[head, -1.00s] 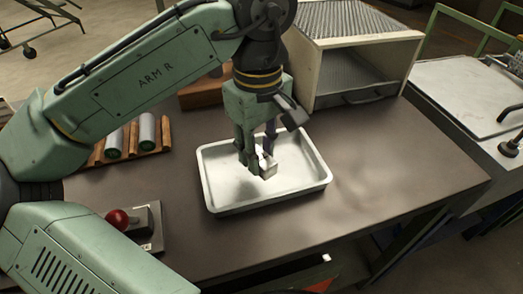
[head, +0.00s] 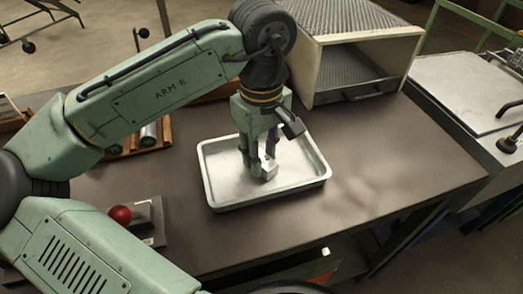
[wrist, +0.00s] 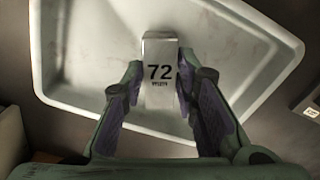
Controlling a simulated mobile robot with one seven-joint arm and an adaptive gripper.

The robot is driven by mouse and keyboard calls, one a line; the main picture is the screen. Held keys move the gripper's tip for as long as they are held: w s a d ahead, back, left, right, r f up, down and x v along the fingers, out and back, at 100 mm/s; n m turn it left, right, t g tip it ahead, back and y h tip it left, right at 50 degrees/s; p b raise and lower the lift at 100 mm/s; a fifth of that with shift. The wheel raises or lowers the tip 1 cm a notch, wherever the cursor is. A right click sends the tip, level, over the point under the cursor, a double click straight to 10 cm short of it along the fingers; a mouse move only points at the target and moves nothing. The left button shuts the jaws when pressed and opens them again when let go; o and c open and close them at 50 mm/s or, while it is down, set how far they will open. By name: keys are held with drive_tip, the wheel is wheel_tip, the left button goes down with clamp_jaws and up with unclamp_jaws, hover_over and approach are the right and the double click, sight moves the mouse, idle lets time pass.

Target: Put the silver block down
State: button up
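The silver block (head: 264,171) is at the middle of the pale tray (head: 212,190) in the head view. In the wrist view the block (wrist: 160,68) shows a face marked 72, and the tray (wrist: 85,50) lies behind it. My gripper (head: 259,166) points down into the tray. Its fingertips sit against the two sides of the block in the wrist view, and the gripper (wrist: 160,80) looks shut on it. The block is at or very near the tray floor; I cannot tell whether its underside touches.
A wooden rack (head: 128,151) with metal cylinders (head: 148,134) is partly behind my arm. A red button (head: 121,214) sits at the front left. The table (head: 400,170) is clear to the tray's right.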

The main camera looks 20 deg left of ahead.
drive_tip(key=o, duration=0.3)
drive_tip(key=shift+o, duration=0.2)
wheel_tip(320, 180, up, 12)
drive_tip(key=shift+r, duration=0.25)
idle(0.3)
